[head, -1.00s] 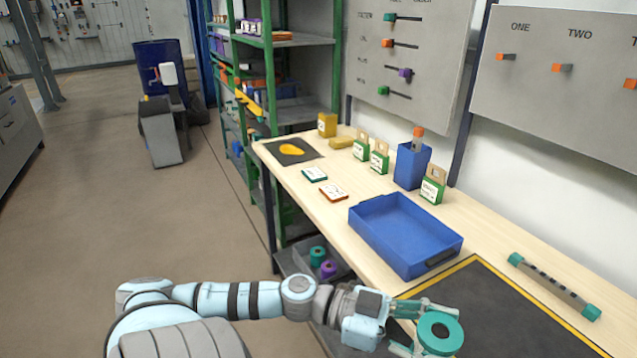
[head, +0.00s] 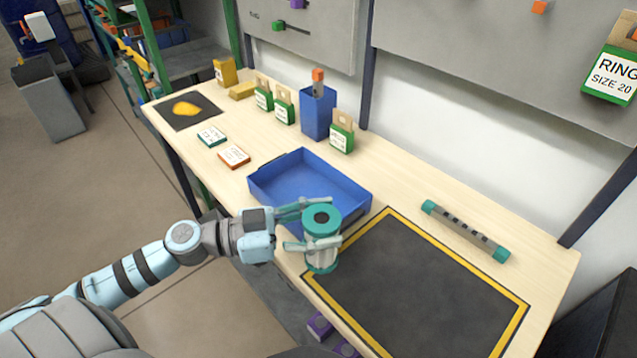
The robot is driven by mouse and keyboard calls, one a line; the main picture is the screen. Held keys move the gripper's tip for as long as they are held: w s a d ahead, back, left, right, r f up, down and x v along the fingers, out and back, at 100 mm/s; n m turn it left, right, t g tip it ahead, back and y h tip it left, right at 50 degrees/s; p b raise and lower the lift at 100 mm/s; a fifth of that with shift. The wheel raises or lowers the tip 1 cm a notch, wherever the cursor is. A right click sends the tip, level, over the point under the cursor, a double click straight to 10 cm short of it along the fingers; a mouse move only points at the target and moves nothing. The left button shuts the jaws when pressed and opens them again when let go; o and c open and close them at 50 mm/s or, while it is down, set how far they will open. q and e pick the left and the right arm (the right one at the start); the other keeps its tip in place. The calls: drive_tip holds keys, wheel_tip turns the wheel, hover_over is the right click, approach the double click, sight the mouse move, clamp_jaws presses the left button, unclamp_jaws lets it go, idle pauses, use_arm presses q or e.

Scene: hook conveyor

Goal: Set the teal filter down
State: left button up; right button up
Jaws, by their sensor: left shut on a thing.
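The teal filter (head: 321,260) is a short upright cylinder with teal end caps, a dark hole in its top and a pale body. My left gripper (head: 318,222) is shut on it, one finger on each side. My right gripper is out of view.
The empty blue tray (head: 262,186) lies behind the filter. A grey bar with teal ends (head: 466,231) lies behind the mat. A blue holder (head: 318,118) and green-and-white boxes (head: 341,138) stand along the back. The mat is clear.

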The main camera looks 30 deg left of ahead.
use_arm(q)
drive_tip(key=w+a+r+n+t+y+p, duration=0.2)
drive_tip(key=w+a+r+y+p, duration=0.1)
drive_tip(key=w+r+p, duration=0.5)
drive_tip(key=w+a+r+n+t+y+p, duration=0.25)
drive_tip(key=w+r+p, duration=0.3)
drive_tip(key=r, duration=0.55)
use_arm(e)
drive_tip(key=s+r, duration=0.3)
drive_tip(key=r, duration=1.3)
use_arm(q)
wheel_tip(320, 180, down, 22)
drive_tip(key=a+b, duration=0.1)
drive_tip(key=b, duration=0.9)
drive_tip(key=shift+w+a, duration=0.15)
drive_tip(key=shift+w, duration=0.2)
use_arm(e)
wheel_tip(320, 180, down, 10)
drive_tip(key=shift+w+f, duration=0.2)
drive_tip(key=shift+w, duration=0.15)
use_arm(q)
drive_tip(key=o, duration=1.3)
